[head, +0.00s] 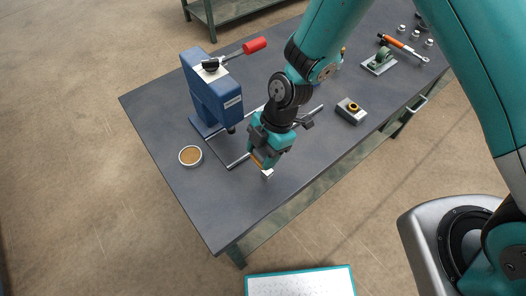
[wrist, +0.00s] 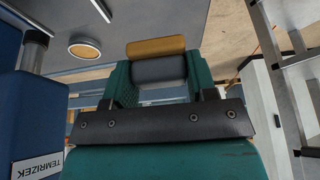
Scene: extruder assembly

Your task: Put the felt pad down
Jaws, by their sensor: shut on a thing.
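My gripper (head: 262,161) is shut on the felt pad, low over the near part of the table, in front of the blue press. In the wrist view the felt pad (wrist: 156,47) shows as a mustard-coloured strip, with a dark grey part behind it, between the teal fingers (wrist: 158,80). In the head view only a small mustard edge of the pad (head: 257,163) shows; the fingers hide the rest. I cannot tell whether it touches the table.
The blue press (head: 211,95) with a red-ended lever stands behind left. A round dish with brown contents (head: 190,156) lies left of my gripper. A grey block with a yellow ring (head: 351,111) lies to the right. The table (head: 225,212) is bare at its near-left corner.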

